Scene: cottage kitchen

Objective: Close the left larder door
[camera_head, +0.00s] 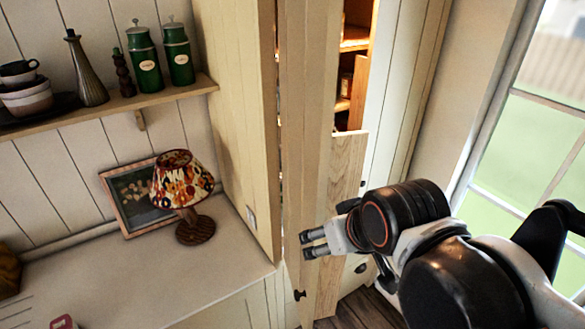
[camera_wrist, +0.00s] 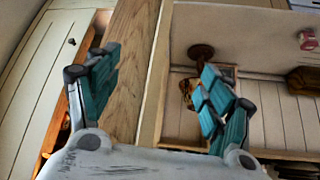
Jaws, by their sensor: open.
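The left larder door (camera_head: 308,110) stands open in the head view, seen nearly edge-on, with a dark knob (camera_head: 298,294) low down. Warm-lit larder shelves (camera_head: 354,40) show through the gap to its right. My gripper (camera_head: 306,245) is at the door's lower part, its fingers pointing left. In the wrist view, my gripper (camera_wrist: 158,75) is open, with one teal-padded finger on each side of the picture. The door's wood-grained face (camera_wrist: 127,75) and pale edge (camera_wrist: 157,75) run between the fingers. I cannot tell whether either finger touches it.
A counter (camera_head: 130,275) left of the larder holds a floral lamp (camera_head: 182,182) and a leaning picture frame (camera_head: 130,195). A wall shelf (camera_head: 110,108) above carries green canisters (camera_head: 146,62) and crockery. A window (camera_head: 530,140) is at the right. Some dark floor (camera_head: 365,310) shows below.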

